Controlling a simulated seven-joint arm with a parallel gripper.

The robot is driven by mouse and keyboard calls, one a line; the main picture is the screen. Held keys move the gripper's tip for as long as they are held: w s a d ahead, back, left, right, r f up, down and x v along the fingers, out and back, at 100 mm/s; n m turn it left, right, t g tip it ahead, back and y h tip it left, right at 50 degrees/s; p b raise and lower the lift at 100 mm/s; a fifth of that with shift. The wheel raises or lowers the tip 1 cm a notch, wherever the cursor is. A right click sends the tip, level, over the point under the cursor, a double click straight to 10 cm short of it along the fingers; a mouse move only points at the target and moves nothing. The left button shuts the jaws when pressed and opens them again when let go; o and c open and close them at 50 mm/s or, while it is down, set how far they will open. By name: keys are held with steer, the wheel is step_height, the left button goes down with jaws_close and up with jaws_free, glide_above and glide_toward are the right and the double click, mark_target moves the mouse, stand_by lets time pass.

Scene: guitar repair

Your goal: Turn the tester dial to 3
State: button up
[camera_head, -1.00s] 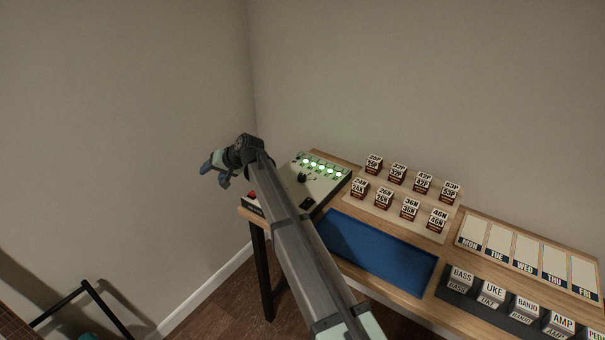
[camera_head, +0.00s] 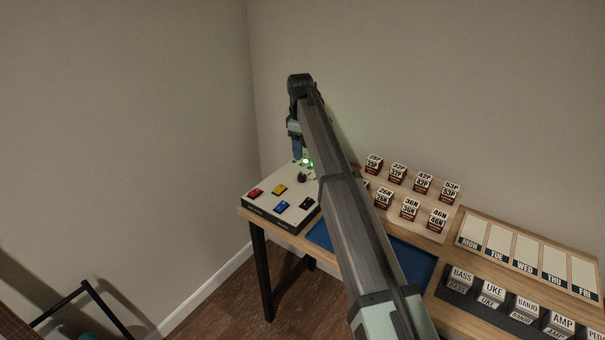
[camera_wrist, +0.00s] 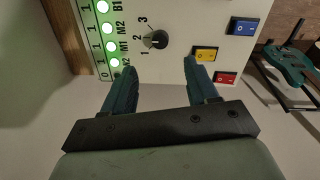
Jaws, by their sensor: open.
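The tester (camera_head: 262,204) is a pale box at the left end of the bench. Its dial (camera_head: 301,177) is a dark round knob; it also shows in the wrist view (camera_wrist: 155,40), with the numbers 1, 2 and 3 printed beside it. I cannot tell surely which number its pointer marks. My gripper (camera_head: 297,152) hangs above the tester's back part, fingers pointing down. In the wrist view my gripper (camera_wrist: 159,62) is open and empty, its two teal fingers apart, with the dial ahead between and beyond the tips, not held.
Lit green lamps (camera_wrist: 107,30) run along one tester edge. Red (camera_wrist: 226,77), yellow (camera_wrist: 205,54) and blue (camera_wrist: 243,26) switches sit near the right finger. A blue mat (camera_head: 412,258), labelled blocks (camera_head: 409,208) and a day rack (camera_head: 527,250) lie to the right.

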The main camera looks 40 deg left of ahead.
mark_target(302, 176)
steer(key=f, duration=1.1)
steer(key=shift+w+a+f, duration=0.1)
steer(key=shift+w+f, duration=0.15)
steer(key=shift+c, duration=0.2)
steer(key=c, duration=1)
steer(key=shift+m, duration=0.4)
steer(key=m, duration=0.3)
steer(key=shift+m, duration=2.3)
